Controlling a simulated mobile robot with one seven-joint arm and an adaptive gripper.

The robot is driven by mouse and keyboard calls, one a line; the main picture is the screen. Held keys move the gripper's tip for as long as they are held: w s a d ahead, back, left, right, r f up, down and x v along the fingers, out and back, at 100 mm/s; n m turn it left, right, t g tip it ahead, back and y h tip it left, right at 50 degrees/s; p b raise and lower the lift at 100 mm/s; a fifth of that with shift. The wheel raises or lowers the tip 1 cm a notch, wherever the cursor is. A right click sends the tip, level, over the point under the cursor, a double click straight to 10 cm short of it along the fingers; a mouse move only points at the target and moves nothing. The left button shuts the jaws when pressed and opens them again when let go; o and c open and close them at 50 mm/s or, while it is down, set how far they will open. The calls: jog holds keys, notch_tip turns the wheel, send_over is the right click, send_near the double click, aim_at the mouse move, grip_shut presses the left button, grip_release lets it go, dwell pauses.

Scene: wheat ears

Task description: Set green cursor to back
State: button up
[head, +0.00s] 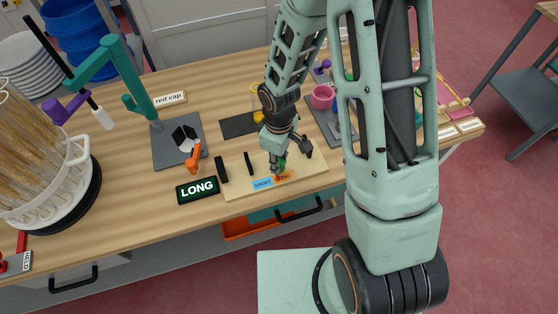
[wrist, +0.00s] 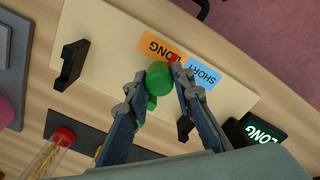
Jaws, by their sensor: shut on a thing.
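The green cursor (wrist: 158,80) sits between my gripper's fingers (wrist: 162,88) in the wrist view, by the edge of the orange LONG label (wrist: 158,48). In the head view only a little of the green cursor (head: 282,163) shows beside my gripper (head: 277,157), which reaches down over the pale board (head: 238,192). My gripper is shut on the cursor. The blue SHORT label (head: 262,184) lies beside the orange label on the board. The cursor's foot is partly hidden by the fingers.
A black sign lit LONG (head: 197,190) stands left of the board. Black uprights (wrist: 70,65) stand on the board near the gripper. A grey stand with a teal arm (head: 136,97) is at the left, and a pink cup (head: 322,97) is behind to the right.

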grip_shut()
jog(key=shift+d, duration=0.1)
jog(key=shift+w+d, duration=0.3)
jog(key=shift+d, duration=0.65)
jog(key=shift+w+d, duration=0.25)
jog(key=shift+d, duration=0.65)
jog(key=o, duration=1)
grip_release()
jog(key=shift+c, duration=0.2)
jog(key=shift+r, duration=0.1)
notch_tip(320, 180, up, 12)
